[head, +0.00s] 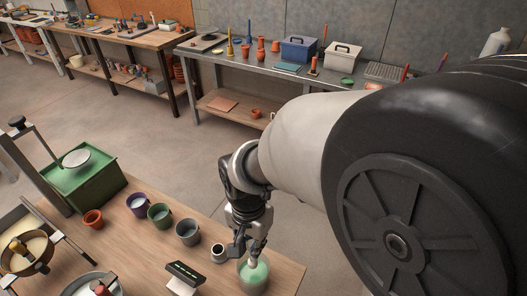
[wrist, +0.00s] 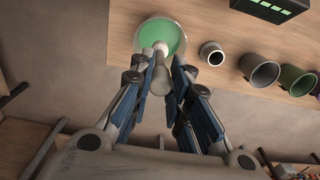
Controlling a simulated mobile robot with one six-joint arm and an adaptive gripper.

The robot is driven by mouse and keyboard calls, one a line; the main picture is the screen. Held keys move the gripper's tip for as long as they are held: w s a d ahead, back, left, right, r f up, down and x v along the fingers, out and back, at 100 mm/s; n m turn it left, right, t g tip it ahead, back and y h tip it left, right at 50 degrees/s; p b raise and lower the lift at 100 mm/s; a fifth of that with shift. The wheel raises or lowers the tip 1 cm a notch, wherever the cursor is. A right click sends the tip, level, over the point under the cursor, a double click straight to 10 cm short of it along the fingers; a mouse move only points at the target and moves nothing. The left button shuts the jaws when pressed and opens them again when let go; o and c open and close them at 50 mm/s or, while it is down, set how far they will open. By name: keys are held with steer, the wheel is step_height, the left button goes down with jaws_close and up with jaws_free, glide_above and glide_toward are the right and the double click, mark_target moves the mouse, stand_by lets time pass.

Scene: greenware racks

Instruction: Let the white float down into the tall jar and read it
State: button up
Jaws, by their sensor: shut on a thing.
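The tall jar (head: 254,287) stands near the front edge of the wooden table, holding pale green liquid. It also shows in the wrist view (wrist: 138,38), its round mouth seen from above. My gripper (head: 252,250) is over the jar, pointing down. In the wrist view my gripper (wrist: 160,66) has its fingers on either side of the white float (wrist: 160,80), a pale slim body. The float's far end lies over the green liquid; I cannot tell how deep it sits. Any scale marks are too small to read.
A small pale cup (head: 217,254) stands close left of the jar. A display with green digits (head: 185,270) is nearby. Grey (head: 187,234), green (head: 160,216) and purple (head: 138,204) buckets line the table's back, with a terracotta pot (head: 93,219) and green box (head: 85,185) left.

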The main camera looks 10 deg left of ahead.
steer(key=shift+f+b, duration=3.1)
steer(key=shift+f, duration=1.4)
steer(key=o, duration=0.9)
steer(key=shift+o, duration=0.2)
steer(key=o, duration=0.5)
